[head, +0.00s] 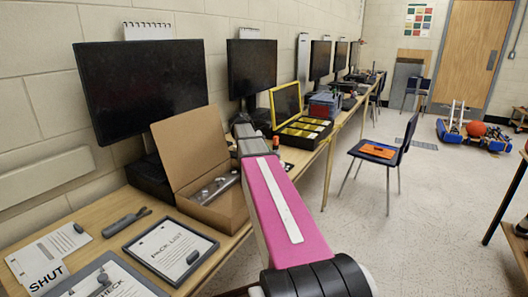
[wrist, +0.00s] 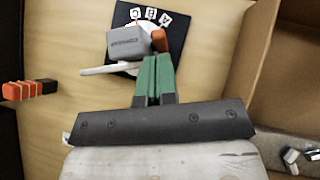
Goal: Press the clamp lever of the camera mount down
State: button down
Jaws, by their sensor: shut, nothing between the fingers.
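The camera mount shows in the wrist view as a grey block (wrist: 128,43) with a white rounded part behind it, on a black plate (wrist: 176,47) marked with letter tiles. A flat white bar (wrist: 104,69) sticks out to the left below the block. A small orange-red piece (wrist: 160,40) sits at the block's right side. I cannot tell for sure which part is the clamp lever. My gripper (wrist: 155,60) has its green fingers together and empty, with the tips just below the orange-red piece; contact is unclear. In the head view my arm hides the mount and the fingers.
An open cardboard box (head: 195,150) stands on the bench beside my arm; its wall fills the right of the wrist view. Orange and black blocks (wrist: 28,89) lie left of the mount. A yellow-edged case (head: 303,131) stands further along the bench. Bare wood lies between blocks and mount.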

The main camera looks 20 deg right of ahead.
aim_at(277, 153)
jog(key=shift+s+d+f, duration=0.2)
jog(key=shift+s+d, duration=0.25)
jog(key=shift+d, duration=0.2)
jog(key=shift+s+d+f, duration=0.2)
jog(key=shift+s+d, duration=0.2)
jog(key=shift+d, duration=0.2)
jog(key=shift+s+d+t+y, duration=0.4)
jog(key=shift+s+d+y, duration=0.1)
jog(key=shift+d+y, duration=0.25)
jog(key=shift+s+d+f+t+y, duration=0.35)
jog(key=shift+s+d+t+y, duration=0.15)
jog(key=shift+d+y, duration=0.2)
jog(key=shift+s+d+f, duration=0.1)
jog(key=shift+d+f, duration=0.05)
jog(key=shift+d, duration=0.05)
jog(key=shift+s+d+f+t+y, duration=0.25)
jog(key=shift+d+f+t+y, duration=0.15)
jog(key=shift+y, duration=0.25)
